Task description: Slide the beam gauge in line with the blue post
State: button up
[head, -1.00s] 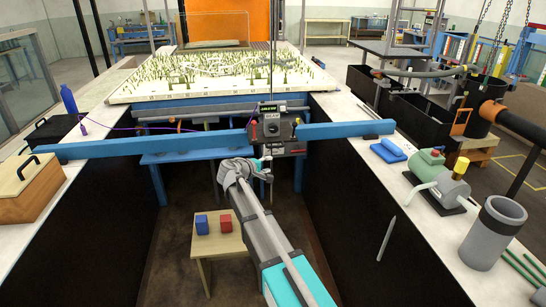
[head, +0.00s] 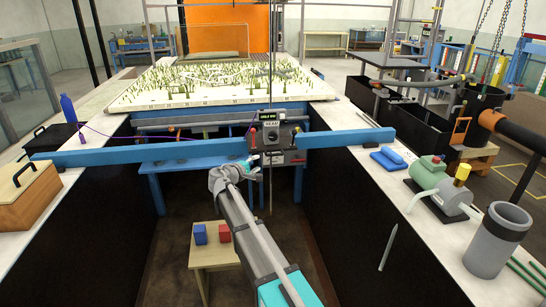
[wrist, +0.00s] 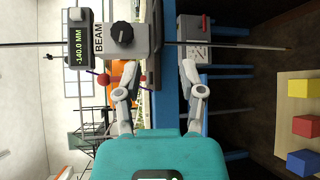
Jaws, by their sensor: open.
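The beam gauge (head: 277,135) rides on the long blue beam (head: 140,154) that spans the channel, right of the beam's middle. It has a dark box, a round knob and a small display. In the wrist view the gauge (wrist: 122,35) shows its display reading -140.0 MM, and a red ball knob. My gripper (wrist: 158,80) is open, its two fingers apart just below the gauge body. Nothing is clearly held between them. In the head view my gripper (head: 250,165) is at the gauge's lower left; contact cannot be told. I cannot pick out the blue post with certainty.
A stool (head: 213,256) with small coloured blocks stands below in the channel. A wooden box (head: 27,200) is by the beam's left end. A pump (head: 445,190) and grey cylinder (head: 497,240) stand on the right wall top. A planted model (head: 215,80) lies behind.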

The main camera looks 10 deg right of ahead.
aim_at(274, 155)
jog(key=b+x, duration=0.1)
jog(key=x, duration=1.1)
jog(key=shift+w+d+f+b, duration=0.1)
jog(key=shift+w+d+b, duration=0.1)
jog(key=shift+b, duration=0.2)
grip_shut()
jog(key=shift+a, duration=0.35)
jog(key=shift+d, duration=0.4)
